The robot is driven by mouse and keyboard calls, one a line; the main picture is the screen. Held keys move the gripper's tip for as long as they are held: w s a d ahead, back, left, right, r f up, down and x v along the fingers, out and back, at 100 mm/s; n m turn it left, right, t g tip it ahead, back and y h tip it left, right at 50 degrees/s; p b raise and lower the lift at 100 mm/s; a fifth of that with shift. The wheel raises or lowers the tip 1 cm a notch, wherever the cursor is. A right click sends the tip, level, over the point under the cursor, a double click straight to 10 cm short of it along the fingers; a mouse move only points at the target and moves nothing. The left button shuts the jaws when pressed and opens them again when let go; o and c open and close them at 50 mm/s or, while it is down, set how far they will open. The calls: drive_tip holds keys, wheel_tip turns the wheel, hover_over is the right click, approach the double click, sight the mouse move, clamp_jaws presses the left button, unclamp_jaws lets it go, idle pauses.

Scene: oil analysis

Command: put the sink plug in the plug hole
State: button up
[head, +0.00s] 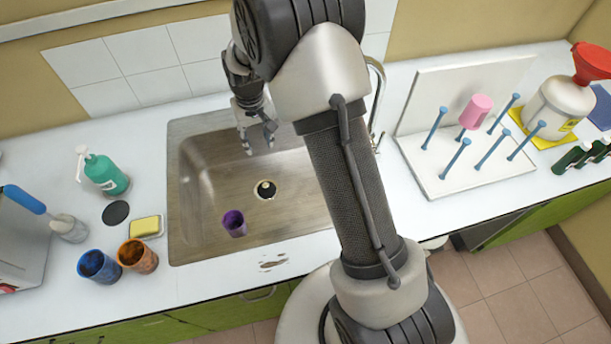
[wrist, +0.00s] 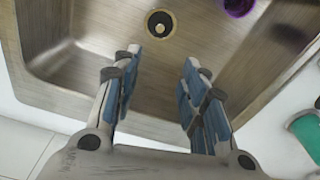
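The plug hole (head: 265,189) is in the sink floor. It shows as a pale ring around a black round area with a small light centre, also in the wrist view (wrist: 160,23). I cannot tell whether the black part is a plug or the open drain. A flat dark disc (head: 115,213) lies on the counter left of the sink; it may be the sink plug. My gripper (head: 258,142) is over the back of the sink, above and behind the plug hole. In the wrist view its fingers (wrist: 162,72) are apart with nothing between them.
A purple cup (head: 234,223) is in the sink (head: 205,185), near its front. Left of the sink are a yellow sponge (head: 146,227), a green soap bottle (head: 106,174), and blue (head: 98,266) and orange (head: 137,256) cups. A peg rack (head: 450,180) stands right of the tap.

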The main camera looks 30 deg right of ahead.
drive_tip(key=s+r+t, duration=0.1)
drive_tip(key=s+r, duration=0.5)
drive_tip(key=r, duration=0.3)
drive_tip(key=s+r+t, duration=0.1)
drive_tip(key=s+r, duration=0.5)
drive_tip(key=r, duration=0.3)
drive_tip(key=s+r+t, duration=0.1)
drive_tip(key=s+r, duration=0.1)
drive_tip(key=s, duration=0.7)
drive_tip(key=s+r, duration=0.2)
drive_tip(key=s, duration=0.8)
drive_tip(key=shift+r+t, duration=0.25)
drive_tip(key=shift+t, duration=0.15)
drive_tip(key=shift+s+f, duration=0.1)
drive_tip(key=shift+f, duration=0.05)
